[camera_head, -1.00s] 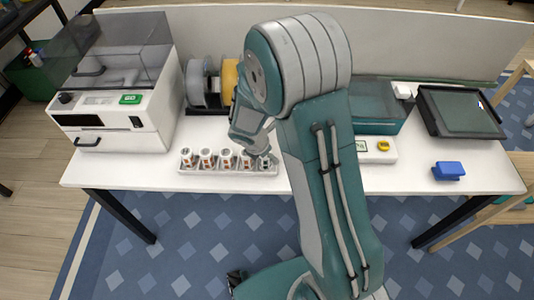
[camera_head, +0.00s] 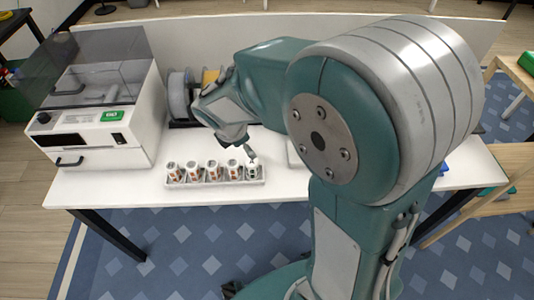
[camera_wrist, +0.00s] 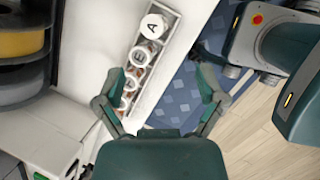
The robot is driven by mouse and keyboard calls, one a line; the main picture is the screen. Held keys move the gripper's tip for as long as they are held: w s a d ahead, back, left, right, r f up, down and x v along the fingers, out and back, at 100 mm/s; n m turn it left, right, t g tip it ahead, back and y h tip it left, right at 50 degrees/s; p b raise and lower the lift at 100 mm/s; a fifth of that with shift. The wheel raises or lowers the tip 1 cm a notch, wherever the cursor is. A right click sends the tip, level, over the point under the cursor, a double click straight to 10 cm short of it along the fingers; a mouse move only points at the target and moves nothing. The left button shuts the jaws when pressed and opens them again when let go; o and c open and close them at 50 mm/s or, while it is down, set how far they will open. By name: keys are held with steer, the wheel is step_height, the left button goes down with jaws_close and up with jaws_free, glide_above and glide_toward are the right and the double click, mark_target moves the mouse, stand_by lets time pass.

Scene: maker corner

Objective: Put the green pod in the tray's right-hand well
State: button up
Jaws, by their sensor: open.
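A narrow white tray (camera_head: 216,182) lies near the table's front edge, with several white-topped pods in a row. Orange-brown markings show on most of them, such as the leftmost pod (camera_head: 173,170). The pod at the right end (camera_head: 253,170) has darker markings. In the wrist view the tray (camera_wrist: 172,40) runs up the middle, and its uppermost pod (camera_wrist: 153,26) bears the letter A. I cannot make out a green pod. My gripper (camera_wrist: 160,72) is open and empty, its fingers spread above the tray. In the head view its tips (camera_head: 243,150) are near the right end.
A white machine (camera_head: 105,140) with a clear lid and green display stands at the left. Filament spools (camera_head: 180,95) stand behind the tray. My arm hides most of the table's right side. A bare strip of table (camera_head: 110,190) lies left of the tray.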

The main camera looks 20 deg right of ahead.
steer(key=s+d+r+m+t+y, duration=0.2)
steer(key=s+r+m+t+y, duration=0.1)
steer(key=s+r+m, duration=1)
steer(key=s+m, duration=0.4)
steer(key=m, duration=0.3)
steer(key=shift+d+r+y, duration=0.25)
steer(key=shift+d+y, duration=0.05)
steer(key=shift+d, duration=0.05)
